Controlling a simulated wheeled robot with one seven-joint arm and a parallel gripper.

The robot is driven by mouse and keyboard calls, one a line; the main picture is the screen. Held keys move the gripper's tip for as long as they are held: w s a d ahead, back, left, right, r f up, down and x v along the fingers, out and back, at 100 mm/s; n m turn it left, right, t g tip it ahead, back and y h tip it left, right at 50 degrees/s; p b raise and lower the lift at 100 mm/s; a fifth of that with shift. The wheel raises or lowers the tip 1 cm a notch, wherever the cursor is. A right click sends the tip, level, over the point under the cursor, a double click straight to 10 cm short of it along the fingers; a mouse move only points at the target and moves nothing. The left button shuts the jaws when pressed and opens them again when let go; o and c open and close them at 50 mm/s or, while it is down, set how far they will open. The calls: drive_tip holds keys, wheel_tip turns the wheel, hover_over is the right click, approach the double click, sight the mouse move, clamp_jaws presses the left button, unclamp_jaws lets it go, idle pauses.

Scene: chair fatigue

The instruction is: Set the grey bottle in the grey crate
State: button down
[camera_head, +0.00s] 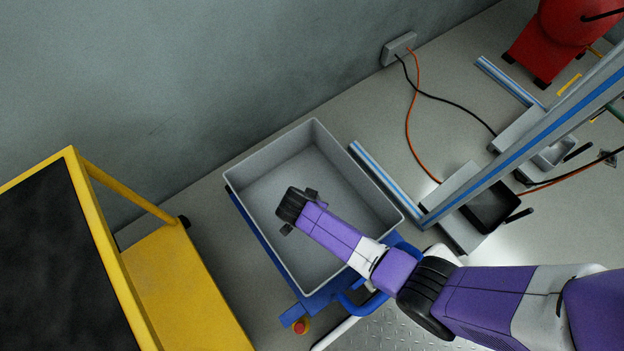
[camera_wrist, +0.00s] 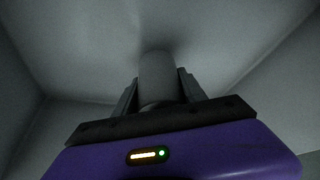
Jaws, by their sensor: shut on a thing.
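The grey crate (camera_head: 362,182) is an open, rectangular bin in the middle of the head view. My gripper (camera_head: 300,212) is inside its outline there, over the crate floor. In the wrist view my gripper (camera_wrist: 158,84) is shut on the grey bottle (camera_wrist: 157,72), a smooth cylinder between the two fingers. The crate's inner walls and floor (camera_wrist: 75,50) surround it in that view. The bottle's far end points toward the crate floor; I cannot tell whether it touches. In the head view the bottle is hidden beneath my wrist.
The crate rests on a blue wheeled base (camera_head: 317,303) with a red button. A yellow cart (camera_head: 185,290) with a dark top stands at left. A blue-striped metal frame (camera_head: 530,135) and cables are at right. A wall runs behind. No other objects show in the crate.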

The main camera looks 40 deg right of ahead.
drive_tip(key=shift+f+b, duration=0.4)
drive_tip(key=shift+f, duration=0.8)
drive_tip(key=shift+f, duration=0.25)
drive_tip(key=c, duration=0.7)
unclamp_jaws()
drive_tip(key=shift+o, duration=0.2)
drive_tip(key=shift+r, duration=0.1)
drive_tip(key=shift+a+r+p, duration=0.1)
drive_tip(key=shift+r+p, duration=0.2)
drive_tip(key=shift+r, duration=0.2)
drive_tip(key=p+v, duration=0.5)
drive_tip(key=v, duration=0.6)
drive_tip(key=shift+s+r, duration=0.1)
